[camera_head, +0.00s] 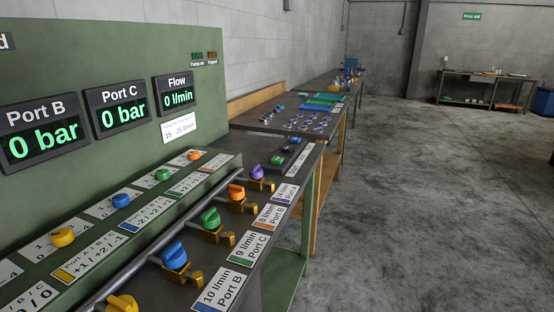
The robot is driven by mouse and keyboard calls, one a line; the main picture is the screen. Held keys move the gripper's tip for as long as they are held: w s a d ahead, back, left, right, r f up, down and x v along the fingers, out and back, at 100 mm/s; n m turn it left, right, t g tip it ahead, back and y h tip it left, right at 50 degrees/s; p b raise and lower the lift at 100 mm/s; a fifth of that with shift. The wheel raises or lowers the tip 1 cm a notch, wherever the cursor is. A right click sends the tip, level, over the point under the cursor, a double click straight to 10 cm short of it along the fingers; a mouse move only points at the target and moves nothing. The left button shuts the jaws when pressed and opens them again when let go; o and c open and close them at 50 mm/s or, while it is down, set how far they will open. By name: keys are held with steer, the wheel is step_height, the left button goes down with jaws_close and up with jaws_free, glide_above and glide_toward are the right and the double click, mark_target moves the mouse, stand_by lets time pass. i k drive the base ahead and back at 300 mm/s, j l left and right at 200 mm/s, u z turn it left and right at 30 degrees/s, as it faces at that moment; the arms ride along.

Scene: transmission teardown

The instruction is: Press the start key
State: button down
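The green test panel (120,45) carries displays for Port B (43,131) and Port C (122,110), both at 0 bar, and Flow (176,95) at 0 l/min. Two small indicators, one green (197,56) and one dark reddish (212,55), sit above Flow. My gripper is not in view.
Coloured knobs, such as a yellow one (62,237), line the raised ledge. Valves with blue (174,256), green (210,218), orange (236,191) and purple (257,172) handles stand along the pipe. Further benches run behind. The concrete floor (420,200) at right is clear.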

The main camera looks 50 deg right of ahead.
mark_target(276, 159)
steer(key=i+l+u, duration=0.1)
steer(key=l, duration=0.45)
steer(key=i+l+u, duration=0.15)
steer(key=l, duration=0.4)
steer(key=i+l+u, duration=0.1)
steer(key=l, duration=0.45)
steer(key=i+l+u, duration=0.15)
steer(key=l, duration=0.45)
steer(key=i+l+u, duration=0.1)
steer(key=l, duration=0.5)
